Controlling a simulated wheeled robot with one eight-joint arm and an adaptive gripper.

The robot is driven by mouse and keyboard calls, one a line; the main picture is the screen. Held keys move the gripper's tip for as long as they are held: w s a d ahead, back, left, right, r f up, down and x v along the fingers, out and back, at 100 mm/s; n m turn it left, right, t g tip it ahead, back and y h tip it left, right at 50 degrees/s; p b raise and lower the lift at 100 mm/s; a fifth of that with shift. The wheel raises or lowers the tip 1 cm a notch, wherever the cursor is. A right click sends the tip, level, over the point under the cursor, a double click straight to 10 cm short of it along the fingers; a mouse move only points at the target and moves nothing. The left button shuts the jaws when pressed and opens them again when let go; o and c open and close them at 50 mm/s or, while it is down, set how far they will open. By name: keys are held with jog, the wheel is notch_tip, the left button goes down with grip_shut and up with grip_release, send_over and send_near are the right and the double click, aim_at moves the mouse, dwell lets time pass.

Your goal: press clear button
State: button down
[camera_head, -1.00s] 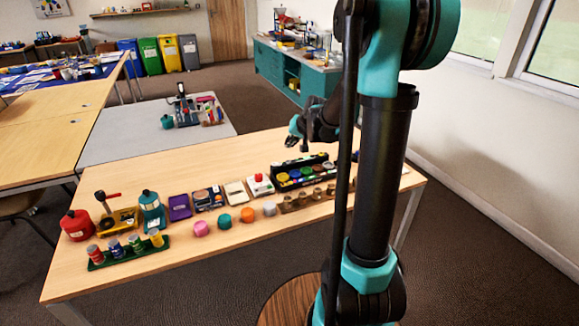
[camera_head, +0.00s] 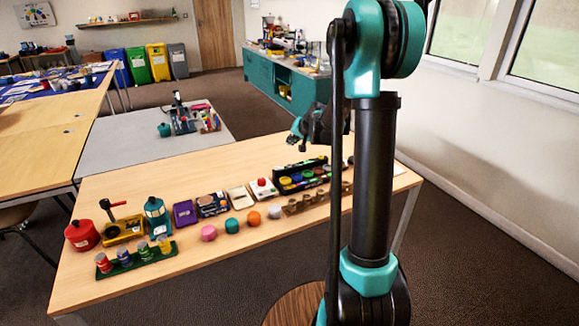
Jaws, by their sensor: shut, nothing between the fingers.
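A white box with a red button (camera_head: 262,183) on top stands near the middle of the table's row of objects. No lettering on it is readable at this size. My gripper (camera_head: 302,149) hangs from the dark and teal arm, above and beyond the black rack, to the right of the red button and farther back. It is shut and empty, and clear of the button. My arm's upright link hides part of the wrist and the table's right part.
Just right of the button is a black rack with coloured discs (camera_head: 303,176). A plain white box (camera_head: 238,197) is on its left. Coloured knobs (camera_head: 232,225) stand in front. A red pot (camera_head: 81,235) and a green rack of small jars (camera_head: 136,258) are at the left.

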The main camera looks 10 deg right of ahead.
aim_at(291, 166)
jog(key=shift+f, duration=3.9)
jog(key=shift+f, duration=0.1)
jog(key=shift+f, duration=0.3)
jog(key=shift+f, duration=0.45)
jog(key=shift+r, duration=0.85)
jog(key=shift+r, duration=0.1)
jog(key=shift+r, duration=2.4)
